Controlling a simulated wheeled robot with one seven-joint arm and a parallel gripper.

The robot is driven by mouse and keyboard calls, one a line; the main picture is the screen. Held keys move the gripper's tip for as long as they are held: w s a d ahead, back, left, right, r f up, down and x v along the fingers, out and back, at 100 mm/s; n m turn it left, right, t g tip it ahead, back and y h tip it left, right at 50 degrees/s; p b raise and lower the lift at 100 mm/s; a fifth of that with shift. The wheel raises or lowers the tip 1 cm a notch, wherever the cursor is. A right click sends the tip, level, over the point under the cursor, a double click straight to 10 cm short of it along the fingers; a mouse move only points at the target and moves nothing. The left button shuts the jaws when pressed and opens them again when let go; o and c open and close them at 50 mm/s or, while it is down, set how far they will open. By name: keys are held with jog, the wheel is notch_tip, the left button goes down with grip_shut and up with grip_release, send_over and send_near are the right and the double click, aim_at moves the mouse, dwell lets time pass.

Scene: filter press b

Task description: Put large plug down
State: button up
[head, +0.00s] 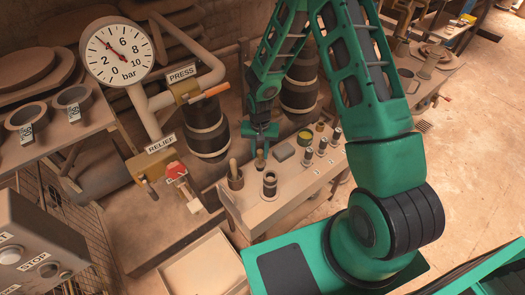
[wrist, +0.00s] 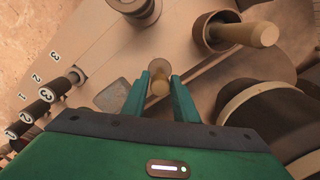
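The large plug (wrist: 160,84), a tan, wood-like cylinder, sits between the two fingers of my gripper (wrist: 160,80) in the wrist view. The fingers flank it closely on both sides and look shut on it. In the head view my gripper (head: 262,137) points down over the pale bench (head: 250,215), with the plug (head: 260,160) below its fingertips. I cannot tell whether the plug's lower end touches the bench top.
A cup with a wooden handle (head: 235,177) and a dark banded cylinder (head: 270,184) stand close by. A grey square pad (head: 284,151), several small dark cylinders (head: 308,157) by printed numbers, and a round yellow-green container (head: 305,137) are to the right. Barrels (head: 207,130) stand behind.

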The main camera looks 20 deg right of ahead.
jog(key=shift+o, duration=0.9)
notch_tip(320, 180, up, 12)
jog(key=shift+r, duration=0.15)
jog(key=s+d+r+h, duration=0.1)
jog(key=s+d+r, duration=1.2)
jog(key=d+r, duration=0.3)
jog(key=s+d+r, duration=0.1)
jog(key=s+r, duration=0.1)
jog(key=s, duration=0.4)
jog(key=s+r, duration=0.3)
jog(key=s, duration=0.3)
jog(key=s+d+r+m+y, duration=0.1)
jog(key=s+r, duration=0.1)
jog(key=s, duration=0.4)
jog(key=shift+s+d+r, duration=0.2)
jog(key=shift+d+r, duration=0.05)
jog(key=shift+d, duration=0.05)
